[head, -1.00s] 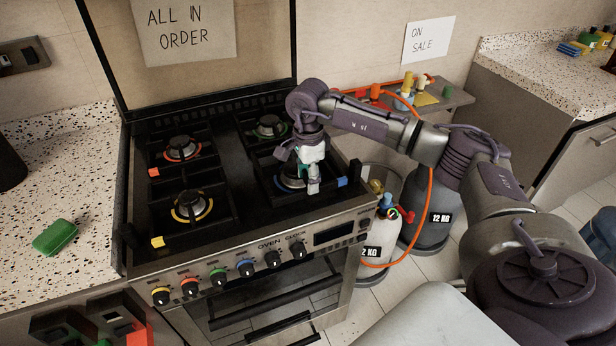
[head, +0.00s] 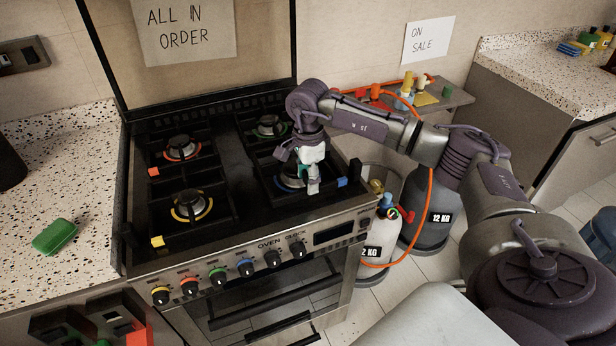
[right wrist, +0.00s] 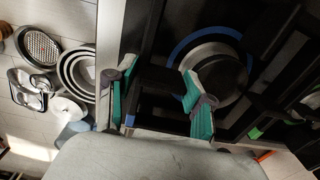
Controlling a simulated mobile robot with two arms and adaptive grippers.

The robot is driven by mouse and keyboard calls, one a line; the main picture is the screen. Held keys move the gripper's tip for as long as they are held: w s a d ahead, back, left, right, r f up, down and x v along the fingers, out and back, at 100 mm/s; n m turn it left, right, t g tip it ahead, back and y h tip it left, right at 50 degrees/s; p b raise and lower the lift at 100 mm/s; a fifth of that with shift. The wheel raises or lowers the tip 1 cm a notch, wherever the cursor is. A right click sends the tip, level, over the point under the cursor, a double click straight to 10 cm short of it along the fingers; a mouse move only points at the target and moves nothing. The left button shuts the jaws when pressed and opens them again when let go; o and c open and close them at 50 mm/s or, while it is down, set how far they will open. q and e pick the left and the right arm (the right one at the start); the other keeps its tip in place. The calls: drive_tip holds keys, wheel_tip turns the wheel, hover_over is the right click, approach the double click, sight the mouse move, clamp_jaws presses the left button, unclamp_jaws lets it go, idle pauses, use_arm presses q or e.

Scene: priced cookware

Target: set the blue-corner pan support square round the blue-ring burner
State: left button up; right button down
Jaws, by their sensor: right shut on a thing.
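The blue-corner pan support is a black grid at the front right of the hob, its blue corner tag (head: 342,182) toward the right edge. The tag also shows in the right wrist view (right wrist: 130,120). The blue-ring burner (head: 287,184) lies within the support's area, partly hidden by my right gripper. Its blue ring (right wrist: 178,50) shows in the right wrist view beside the dark bars. My right gripper (head: 313,188) points down, its teal fingers (right wrist: 160,92) shut on the support. I cannot tell if the support sits exactly square or fully down. My left gripper is out of view.
Other burners carry orange (head: 182,149), yellow (head: 191,206) and green (head: 269,127) rings. Control knobs (head: 246,267) line the stove front. Gas bottles (head: 425,212) and an orange hose (head: 430,205) stand to the right.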

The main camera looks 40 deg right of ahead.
drive_tip(key=shift+c, duration=1.7)
unclamp_jaws()
drive_tip(key=o, duration=0.3)
drive_tip(key=shift+f, duration=0.1)
drive_tip(key=shift+o, duration=0.2)
wheel_tip(320, 180, up, 12)
drive_tip(key=shift+s, duration=0.1)
